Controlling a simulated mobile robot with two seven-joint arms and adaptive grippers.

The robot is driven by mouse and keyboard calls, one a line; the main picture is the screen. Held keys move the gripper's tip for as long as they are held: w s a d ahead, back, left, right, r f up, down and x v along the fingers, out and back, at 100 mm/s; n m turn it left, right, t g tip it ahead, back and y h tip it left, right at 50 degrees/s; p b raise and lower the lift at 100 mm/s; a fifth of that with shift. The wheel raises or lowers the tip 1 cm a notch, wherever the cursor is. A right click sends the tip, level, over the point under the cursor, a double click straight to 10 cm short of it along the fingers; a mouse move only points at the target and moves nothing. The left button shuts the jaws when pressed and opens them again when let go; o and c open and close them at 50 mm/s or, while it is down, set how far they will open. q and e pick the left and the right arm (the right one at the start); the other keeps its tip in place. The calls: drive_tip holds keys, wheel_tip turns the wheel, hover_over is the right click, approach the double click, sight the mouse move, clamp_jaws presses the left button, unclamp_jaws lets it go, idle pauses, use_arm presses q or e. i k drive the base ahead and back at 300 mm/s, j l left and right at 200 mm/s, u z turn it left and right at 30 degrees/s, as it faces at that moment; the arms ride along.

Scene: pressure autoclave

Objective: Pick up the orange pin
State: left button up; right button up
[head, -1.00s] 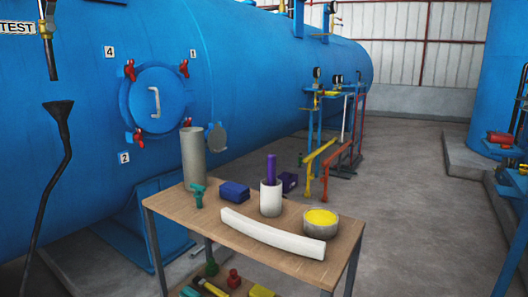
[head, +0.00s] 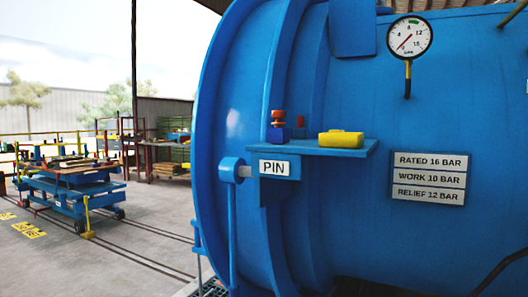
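A small orange-red piece with a rounded top (head: 278,117) stands upright on a blue shelf (head: 356,149) on the side of the blue vessel; it looks like the orange pin. Its lower part sits in or behind a small dark blue block (head: 277,134), so its full length is hidden. A white sign reading PIN (head: 274,168) is fixed below the shelf's left end. Neither of my grippers is in the head view.
A yellow block (head: 341,139) lies on the shelf, right of the orange piece. A pressure gauge (head: 409,37) and rating plates (head: 429,178) are on the vessel (head: 345,220). A blue cart (head: 72,190) stands at left near floor rails. Open floor lies between.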

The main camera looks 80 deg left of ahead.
sight(278, 114)
drive_tip(key=u, duration=0.4)
drive_tip(key=j+u, duration=0.1)
drive_tip(key=u, duration=0.7)
drive_tip(key=i+u, duration=0.1)
drive_tip(key=u, duration=0.9)
drive_tip(key=k+l, duration=0.05)
